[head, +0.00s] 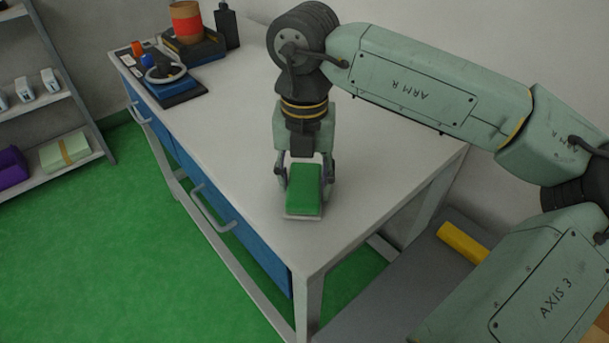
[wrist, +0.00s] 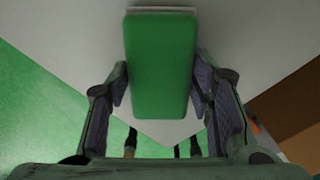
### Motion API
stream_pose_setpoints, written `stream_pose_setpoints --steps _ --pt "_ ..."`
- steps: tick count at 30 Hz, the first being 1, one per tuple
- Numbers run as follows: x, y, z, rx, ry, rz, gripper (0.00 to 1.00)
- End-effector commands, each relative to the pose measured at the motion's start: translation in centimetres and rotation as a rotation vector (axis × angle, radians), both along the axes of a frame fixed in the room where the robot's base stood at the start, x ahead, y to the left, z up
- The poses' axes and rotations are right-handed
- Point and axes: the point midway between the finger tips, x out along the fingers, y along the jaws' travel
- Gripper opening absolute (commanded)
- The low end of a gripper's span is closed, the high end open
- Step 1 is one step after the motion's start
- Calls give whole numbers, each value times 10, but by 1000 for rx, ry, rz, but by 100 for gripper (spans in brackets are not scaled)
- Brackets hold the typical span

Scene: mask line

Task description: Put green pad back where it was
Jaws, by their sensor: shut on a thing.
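The green pad (head: 305,189) is a small rectangular block near the front corner of the white-topped workbench (head: 240,140). A thin pale edge or plate (head: 303,217) shows under its near end. My gripper (head: 306,184) is shut on the pad, with one finger on each long side. In the wrist view the green pad (wrist: 160,65) lies between the two dark finger pads of my gripper (wrist: 160,90). I cannot tell whether the pad rests on the bench top or is just above it.
At the bench's far left end stand a dark tray with a round-topped device (head: 168,76), an orange-brown cylinder (head: 187,22) and a dark bottle (head: 227,27). A shelf rack (head: 62,102) stands at the left. The middle of the bench is clear.

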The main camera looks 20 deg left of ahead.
Motion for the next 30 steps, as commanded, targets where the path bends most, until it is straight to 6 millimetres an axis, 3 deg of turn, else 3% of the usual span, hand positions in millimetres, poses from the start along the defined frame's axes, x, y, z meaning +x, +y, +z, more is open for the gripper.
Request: stream_pose_setpoints --steps 8,9,17,30 --pt "0 0 -5 -1 0 0 22" --pt "0 0 -4 -1 0 0 49" --pt "0 0 -3 -1 0 0 66" --pt "0 0 4 -1 -1 0 68"
